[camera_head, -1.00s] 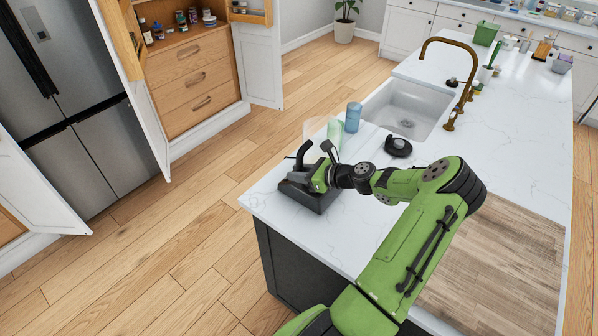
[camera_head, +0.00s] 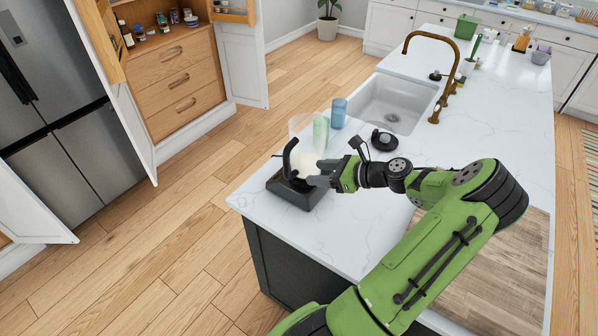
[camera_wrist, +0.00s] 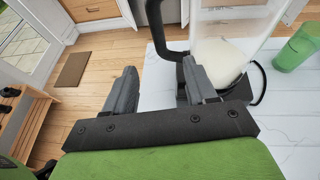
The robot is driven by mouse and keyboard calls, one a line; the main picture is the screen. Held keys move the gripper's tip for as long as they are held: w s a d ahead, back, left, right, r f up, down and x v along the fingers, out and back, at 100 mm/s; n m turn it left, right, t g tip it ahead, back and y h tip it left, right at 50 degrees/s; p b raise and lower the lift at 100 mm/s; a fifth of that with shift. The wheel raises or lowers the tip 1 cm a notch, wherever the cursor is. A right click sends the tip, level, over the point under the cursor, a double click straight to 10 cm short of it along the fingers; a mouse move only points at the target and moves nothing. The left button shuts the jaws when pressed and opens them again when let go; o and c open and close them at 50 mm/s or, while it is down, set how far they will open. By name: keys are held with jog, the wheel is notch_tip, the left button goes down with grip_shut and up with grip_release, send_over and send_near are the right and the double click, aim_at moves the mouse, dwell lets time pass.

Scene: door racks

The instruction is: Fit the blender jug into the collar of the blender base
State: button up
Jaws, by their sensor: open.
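The blender jug (camera_head: 300,130) is clear, with a pale filling low inside and a black handle (camera_head: 288,160). It stands upright over the dark blender base (camera_head: 296,196) at the counter's near left corner and looks seated there. The collar joint is hidden, so a full fit cannot be confirmed. My gripper (camera_head: 318,173) is open and empty, just right of the handle.
A green cup (camera_head: 321,133) and a blue cup (camera_head: 338,113) stand behind the jug. A round black lid-like piece (camera_head: 384,139) lies to the right. The sink (camera_head: 393,98) and brass tap (camera_head: 437,80) are farther back. Clear counter lies in front of my forearm.

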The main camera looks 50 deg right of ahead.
jog(key=v, duration=0.4)
dwell(0.5)
jog(key=w+a+r+n+g+b, duration=0.1)
jog(key=w+a+n+g, duration=0.35)
jog(key=a+n, duration=0.5)
jog(key=w+a+r+n+g+b, duration=0.1)
jog(key=w+a+n+g, duration=0.35)
jog(key=a, duration=0.75)
jog(key=s+a+r+n+t+h+b, duration=0.1)
jog(key=s+a+r+n+h+b, duration=0.2)
jog(key=s+a+n, duration=1.1)
notch_tip(320, 180, up, 3)
jog(key=s+n, duration=0.1)
jog(key=n, duration=0.4)
jog(key=shift+a, duration=0.25)
jog(key=shift+s+r, duration=0.1)
